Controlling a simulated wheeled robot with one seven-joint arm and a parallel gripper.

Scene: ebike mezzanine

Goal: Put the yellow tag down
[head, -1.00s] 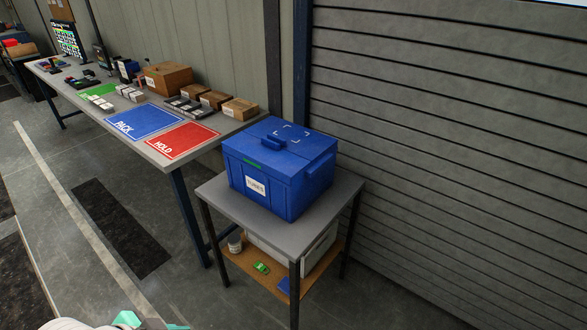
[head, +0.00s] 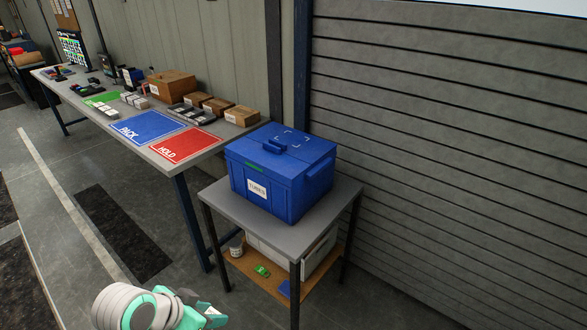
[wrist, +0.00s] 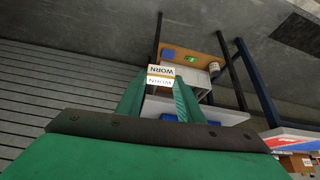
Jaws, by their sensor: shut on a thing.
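My gripper (head: 208,312) shows at the bottom of the head view, low in front of the small side table and apart from it. In the wrist view my gripper (wrist: 160,85) has its two green fingers closed on a small pale tag with a yellowish band (wrist: 161,71). The tag reads "WORN" and stands out beyond the fingertips.
A blue lidded "TUBES" box (head: 278,170) fills much of the small grey table (head: 220,202); its lower shelf (head: 250,257) holds several items. The long bench (head: 150,152) carries a blue PACK mat (head: 146,125), a red HOLD mat (head: 186,144), a green mat (head: 101,98) and boxes.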

